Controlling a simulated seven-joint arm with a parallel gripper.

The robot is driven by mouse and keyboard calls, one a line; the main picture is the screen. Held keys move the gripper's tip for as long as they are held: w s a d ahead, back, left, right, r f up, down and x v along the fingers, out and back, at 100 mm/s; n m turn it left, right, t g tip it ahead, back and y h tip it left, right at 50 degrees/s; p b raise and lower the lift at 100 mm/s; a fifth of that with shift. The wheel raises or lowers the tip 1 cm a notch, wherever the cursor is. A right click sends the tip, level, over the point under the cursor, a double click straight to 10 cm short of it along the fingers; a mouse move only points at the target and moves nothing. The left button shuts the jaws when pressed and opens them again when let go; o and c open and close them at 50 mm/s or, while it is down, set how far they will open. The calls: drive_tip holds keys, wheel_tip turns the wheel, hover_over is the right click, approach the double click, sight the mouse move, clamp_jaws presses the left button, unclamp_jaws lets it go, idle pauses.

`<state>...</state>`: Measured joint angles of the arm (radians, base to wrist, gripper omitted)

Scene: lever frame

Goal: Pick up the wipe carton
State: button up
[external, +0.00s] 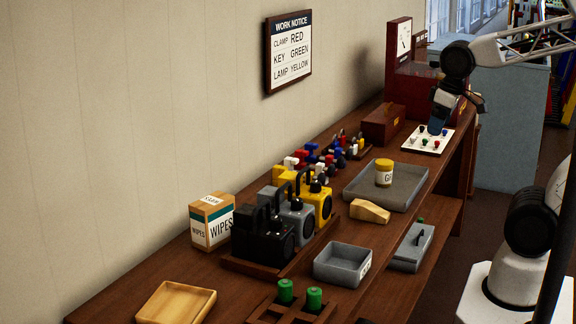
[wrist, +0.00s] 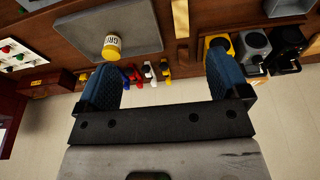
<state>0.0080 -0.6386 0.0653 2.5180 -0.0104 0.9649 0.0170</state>
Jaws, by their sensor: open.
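The wipe carton (external: 212,222) is a tan and white box with a teal band and the word WIPES. It stands upright on the bench against the wall, behind the black lamp-like unit, in the external view. I cannot make it out in the wrist view. My gripper (external: 437,120) is over the far end of the bench, near the white panel with coloured knobs, far from the carton. In the wrist view my gripper (wrist: 168,88) shows two blue fingers spread wide with nothing held between them.
Black, grey and yellow units (external: 290,222) stand in a wooden tray right beside the carton. A grey tray (external: 355,180) holds a yellow-lidded jar (external: 384,172). A wooden tray (external: 176,302) lies in front. A red box (external: 384,124) and coloured clamps stand along the wall.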

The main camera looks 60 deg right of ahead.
drive_tip(key=w+a+r+m+g+y, duration=0.1)
drive_tip(key=w+a+r+m+y, duration=0.25)
drive_tip(key=w+a, duration=0.45)
drive_tip(key=w+a+r+m+y, duration=0.3)
drive_tip(key=w+a+r+m, duration=0.15)
drive_tip(key=w, duration=0.75)
drive_tip(key=w+a+f+m+y, duration=0.15)
drive_tip(key=w+a+m, duration=0.25)
drive_tip(key=w, duration=0.5)
drive_tip(key=w+a+f+m+y, duration=0.1)
drive_tip(key=w+a+m+y, duration=0.3)
drive_tip(key=w, duration=0.5)
drive_tip(key=w+a+f+m+y, duration=0.15)
drive_tip(key=w+a+m, duration=0.3)
drive_tip(key=w, duration=0.45)
approach(218, 196)
drive_tip(key=x, duration=0.3)
drive_tip(key=shift+s+a+n+t, duration=0.1)
drive_tip(key=shift+s+n+t, duration=0.05)
drive_tip(key=shift+n+t, duration=0.25)
drive_tip(key=shift+s+x, duration=0.2)
drive_tip(key=shift+x, duration=1.1)
drive_tip(key=shift+w, duration=0.15)
